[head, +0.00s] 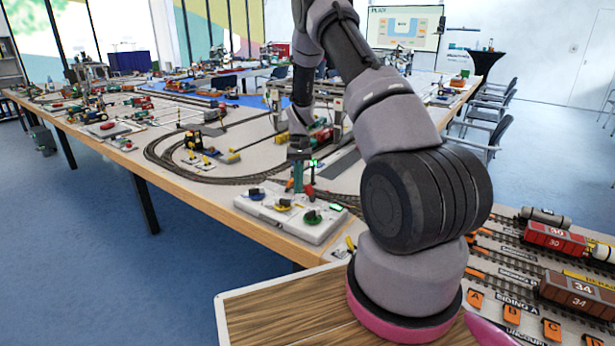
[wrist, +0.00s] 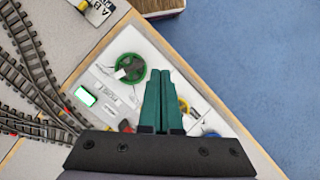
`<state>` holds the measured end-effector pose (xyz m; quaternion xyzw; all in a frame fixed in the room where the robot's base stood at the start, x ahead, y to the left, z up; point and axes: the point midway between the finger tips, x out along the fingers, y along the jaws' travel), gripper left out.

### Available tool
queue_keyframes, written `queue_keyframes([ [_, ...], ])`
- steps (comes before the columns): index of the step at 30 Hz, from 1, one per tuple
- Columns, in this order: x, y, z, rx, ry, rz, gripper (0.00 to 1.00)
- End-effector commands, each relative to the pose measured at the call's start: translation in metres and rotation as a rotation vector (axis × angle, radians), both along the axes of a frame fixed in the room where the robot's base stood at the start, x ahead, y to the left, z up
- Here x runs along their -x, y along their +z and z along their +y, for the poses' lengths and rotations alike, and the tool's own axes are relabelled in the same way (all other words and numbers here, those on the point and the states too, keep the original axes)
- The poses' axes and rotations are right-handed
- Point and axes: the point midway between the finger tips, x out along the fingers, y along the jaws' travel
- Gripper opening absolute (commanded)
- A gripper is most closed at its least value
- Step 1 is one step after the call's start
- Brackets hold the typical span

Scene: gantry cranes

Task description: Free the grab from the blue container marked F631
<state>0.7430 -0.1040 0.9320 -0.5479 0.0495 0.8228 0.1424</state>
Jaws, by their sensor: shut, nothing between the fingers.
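My gripper (head: 298,190) points down over a white control box (head: 272,219) at the near table edge. Its two teal fingers are shut and empty. In the wrist view the fingertips (wrist: 165,72) appear between a green knob (wrist: 131,67) and a yellow knob (wrist: 183,106); whether they touch the box I cannot tell. The head view shows the blue knob (head: 257,193), the yellow knob and the green knob (head: 313,217) in a row. The box has a lit green display (wrist: 85,96). I cannot make out the grab or the blue container marked F631; my arm hides part of the layout.
Model railway track (head: 165,150) curves over the table behind the box. At the right, a siding board holds a red wagon (head: 555,238) and a brown wagon (head: 578,292). Blue floor (head: 110,240) is open at the left.

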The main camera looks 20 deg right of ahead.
Motion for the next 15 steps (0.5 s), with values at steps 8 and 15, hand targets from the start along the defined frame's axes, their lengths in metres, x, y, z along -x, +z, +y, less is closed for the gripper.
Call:
queue_keyframes([
  [8,-0.014,-0.009,0.015,-0.066,-0.751,0.044,0.00],
  [15,-0.050,-0.008,-0.008,-0.132,-1.410,0.087,0.00],
])
